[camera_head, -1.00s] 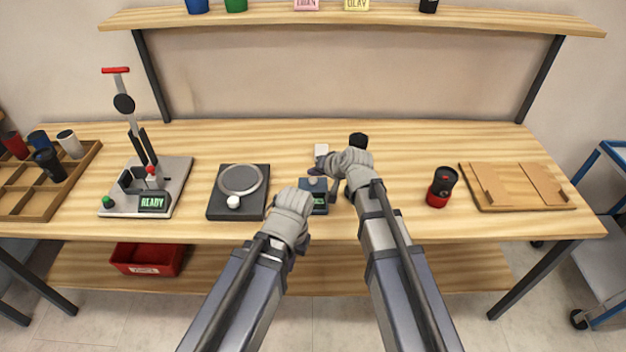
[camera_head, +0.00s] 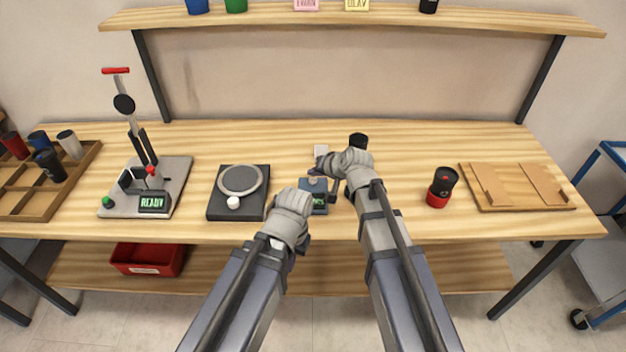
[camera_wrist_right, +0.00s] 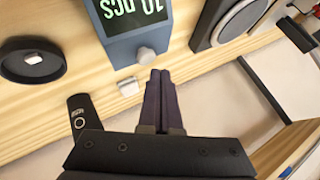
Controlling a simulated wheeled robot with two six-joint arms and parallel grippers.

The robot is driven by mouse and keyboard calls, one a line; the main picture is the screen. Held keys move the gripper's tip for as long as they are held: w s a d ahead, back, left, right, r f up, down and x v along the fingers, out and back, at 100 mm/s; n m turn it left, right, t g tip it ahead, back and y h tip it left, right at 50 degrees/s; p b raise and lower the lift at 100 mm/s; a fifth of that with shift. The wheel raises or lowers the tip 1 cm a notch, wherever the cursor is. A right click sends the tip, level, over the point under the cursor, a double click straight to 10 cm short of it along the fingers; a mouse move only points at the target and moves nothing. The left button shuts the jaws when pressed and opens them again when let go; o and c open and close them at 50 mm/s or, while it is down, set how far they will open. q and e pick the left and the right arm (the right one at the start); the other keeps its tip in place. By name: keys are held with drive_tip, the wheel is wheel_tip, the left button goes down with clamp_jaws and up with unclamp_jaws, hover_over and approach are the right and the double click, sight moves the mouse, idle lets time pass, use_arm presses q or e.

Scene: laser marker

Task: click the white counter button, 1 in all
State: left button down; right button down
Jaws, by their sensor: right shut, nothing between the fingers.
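The counter is a small blue-grey box (camera_head: 313,208) in the middle of the table, with a lit green display that reads 10 PCS in the right wrist view (camera_wrist_right: 132,12). Its small white button (camera_wrist_right: 146,55) is on the face beyond the display. My right gripper (camera_wrist_right: 160,72) is shut and empty, its dark fingertips right by the button; I cannot tell whether they touch it. In the head view my right gripper (camera_head: 320,172) is over the counter's far part. My left gripper (camera_head: 297,222) is at the counter's near left; its fingers are hidden.
A white block (camera_head: 320,151) and a black object (camera_head: 357,140) are behind the counter. A scale-like device (camera_head: 225,207) and a press (camera_head: 180,180) stand left. The table's back strip is clear.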

sight(315, 183)
idle(0.4)
drive_tip(key=shift+f+b, duration=0.4)
drive_tip(key=shift+f, duration=0.05)
drive_tip(key=shift+f+b, duration=0.5)
drive_tip(key=shift+b, duration=0.05)
idle(0.6)
drive_tip(key=shift+r, duration=0.1)
drive_tip(key=shift+r+p, duration=0.85)
drive_tip(key=shift+p, duration=0.15)
wheel_tip(315, 183, up, 5)
drive_tip(key=p, duration=0.5)
drive_tip(key=shift+r, duration=0.1)
